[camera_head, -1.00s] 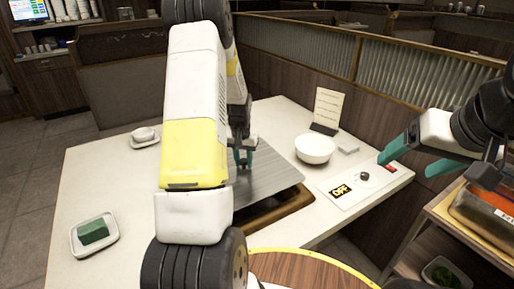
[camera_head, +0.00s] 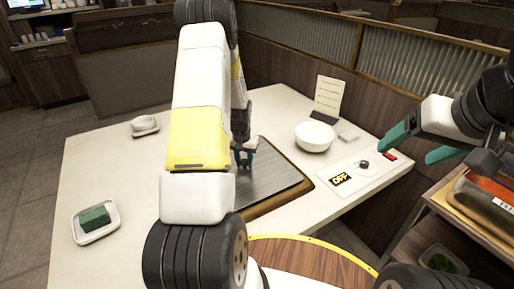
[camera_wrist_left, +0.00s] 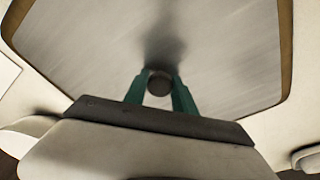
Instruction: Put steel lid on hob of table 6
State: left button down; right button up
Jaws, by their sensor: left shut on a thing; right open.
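The steel lid (camera_head: 275,183) is a flat grey rectangular plate lying over the hob in the table. The hob's brown rim (camera_head: 283,202) shows along its right and near edges, and the rim also shows beside the lid (camera_wrist_left: 225,55) in the left wrist view. My left gripper (camera_head: 244,158) is shut on the lid's dark round knob (camera_wrist_left: 159,83). The lid looks level and within the rim; whether it rests fully I cannot tell. My arm hides its left part. My right gripper (camera_head: 418,147) is open and empty, right of the table.
A control panel with an OFF sign (camera_head: 342,180) and a red button (camera_head: 390,156) is at the table's right. A white bowl (camera_head: 314,136) and a card (camera_head: 329,98) stand behind. A green block (camera_head: 95,219) lies on a dish at left. A cart (camera_head: 462,215) stands at right.

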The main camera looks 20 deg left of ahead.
pick_arm(q)
jog(key=shift+f, duration=0.4)
dwell(0.7)
jog(key=c, duration=0.9)
grip_release()
jog(key=shift+c, duration=0.2)
jog(key=shift+o, duration=0.4)
jog(key=o, duration=0.7)
jog(key=shift+r, duration=0.1)
jog(key=shift+r, duration=5.45)
